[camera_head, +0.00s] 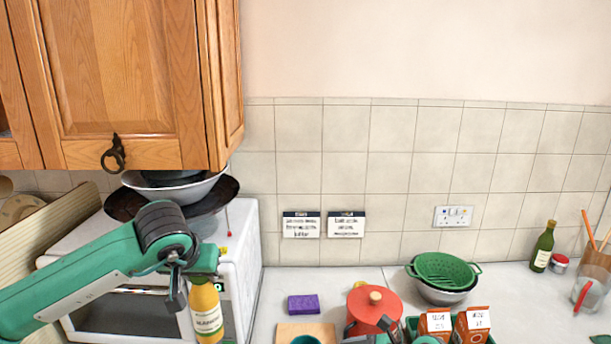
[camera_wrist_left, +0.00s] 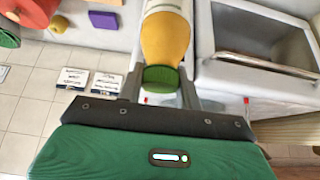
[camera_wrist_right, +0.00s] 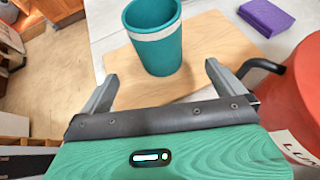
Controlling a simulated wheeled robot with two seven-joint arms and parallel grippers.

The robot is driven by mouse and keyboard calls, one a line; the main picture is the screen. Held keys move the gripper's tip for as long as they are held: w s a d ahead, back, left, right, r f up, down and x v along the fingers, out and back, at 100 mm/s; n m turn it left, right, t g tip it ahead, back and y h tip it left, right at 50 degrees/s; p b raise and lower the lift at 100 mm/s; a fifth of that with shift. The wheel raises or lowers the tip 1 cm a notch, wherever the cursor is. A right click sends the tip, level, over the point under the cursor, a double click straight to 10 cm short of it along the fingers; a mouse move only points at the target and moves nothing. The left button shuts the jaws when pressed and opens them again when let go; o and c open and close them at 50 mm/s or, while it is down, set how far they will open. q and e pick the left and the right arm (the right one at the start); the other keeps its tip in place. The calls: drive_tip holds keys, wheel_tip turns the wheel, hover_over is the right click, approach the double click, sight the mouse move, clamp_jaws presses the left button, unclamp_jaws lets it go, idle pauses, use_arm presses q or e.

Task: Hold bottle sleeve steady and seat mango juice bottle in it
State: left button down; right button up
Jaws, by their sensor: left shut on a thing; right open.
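The mango juice bottle (camera_head: 206,314) is yellow-orange with a pale label. My left gripper (camera_head: 196,277) is shut on it near its green cap (camera_wrist_left: 161,79) and holds it upright in front of the white oven. The bottle sleeve (camera_wrist_right: 155,38) is a teal cup with a pale band near its rim. It stands upright on a wooden board (camera_wrist_right: 205,50); in the head view only its top (camera_head: 306,340) shows at the bottom edge. My right gripper (camera_wrist_right: 160,88) is open and empty, its fingers pointing toward the sleeve, apart from it.
A red pot (camera_head: 374,308) with a dark handle stands right of the board, close to my right gripper. A purple sponge (camera_head: 303,304) lies behind the board. A crate with cartons (camera_head: 437,323) and a green colander (camera_head: 443,270) are farther right. The wall cabinet (camera_head: 130,80) hangs upper left.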

sight(205, 305)
drive_tip(key=shift+w+a+f, duration=0.1)
drive_tip(key=shift+a+f, duration=0.25)
drive_tip(key=shift+a, duration=0.05)
use_arm(q)
wheel_tip(205, 305, down, 3)
drive_tip(key=b, duration=0.3)
drive_tip(key=shift+r, duration=0.1)
use_arm(e)
drive_tip(key=x, duration=0.7)
drive_tip(key=shift+w+a+f, duration=0.1)
drive_tip(key=shift+a+f, duration=0.2)
use_arm(q)
drive_tip(key=shift+f, duration=0.2)
use_arm(e)
drive_tip(key=shift+w+a+f, duration=0.15)
drive_tip(key=shift+w+a, duration=0.05)
drive_tip(key=shift+a, duration=0.25)
drive_tip(key=c, duration=0.9)
